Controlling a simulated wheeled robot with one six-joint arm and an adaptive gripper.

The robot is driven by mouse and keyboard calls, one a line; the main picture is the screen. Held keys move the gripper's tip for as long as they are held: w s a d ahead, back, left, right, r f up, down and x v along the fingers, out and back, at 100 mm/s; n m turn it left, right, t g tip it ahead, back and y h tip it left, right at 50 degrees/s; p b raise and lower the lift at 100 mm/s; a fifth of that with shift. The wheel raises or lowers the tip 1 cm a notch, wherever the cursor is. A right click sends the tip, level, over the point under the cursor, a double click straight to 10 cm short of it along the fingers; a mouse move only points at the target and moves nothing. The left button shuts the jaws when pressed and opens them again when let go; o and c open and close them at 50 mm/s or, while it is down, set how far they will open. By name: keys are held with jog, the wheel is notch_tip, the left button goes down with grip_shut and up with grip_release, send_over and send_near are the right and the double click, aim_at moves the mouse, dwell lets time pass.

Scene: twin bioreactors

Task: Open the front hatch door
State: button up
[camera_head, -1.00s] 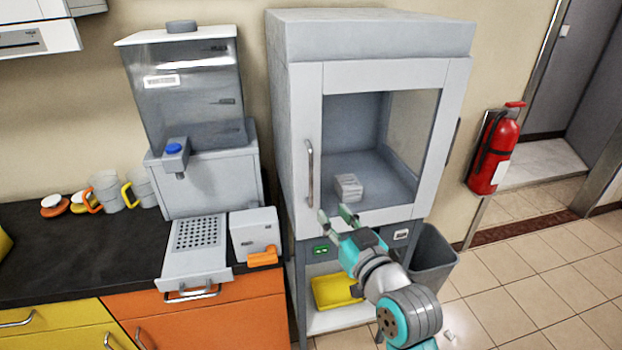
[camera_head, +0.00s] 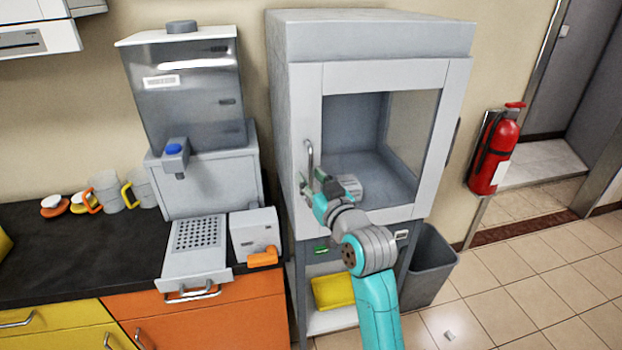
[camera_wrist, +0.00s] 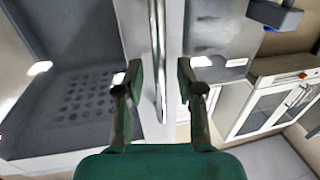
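The front hatch door (camera_head: 453,110) is a light grey frame with a glass window on the tall grey cabinet, and it looks shut. Its vertical metal handle (camera_head: 310,155) is on the left side of the frame. My gripper (camera_head: 313,184) is at the lower part of the handle in the head view. In the wrist view, the green fingers are open on either side of the handle (camera_wrist: 158,45), with gaps showing. The arm hides part of the door's lower edge.
A dispenser (camera_head: 205,180) and counter (camera_head: 60,250) stand to the left. A grey bin (camera_head: 430,265) is at the lower right, with open tiled floor beyond. A fire extinguisher (camera_head: 494,150) hangs on the right wall.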

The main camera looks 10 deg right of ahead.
jog(key=shift+w+a, duration=0.1)
jog(key=shift+w, duration=0.2)
grip_shut()
jog(key=shift+s, duration=0.2)
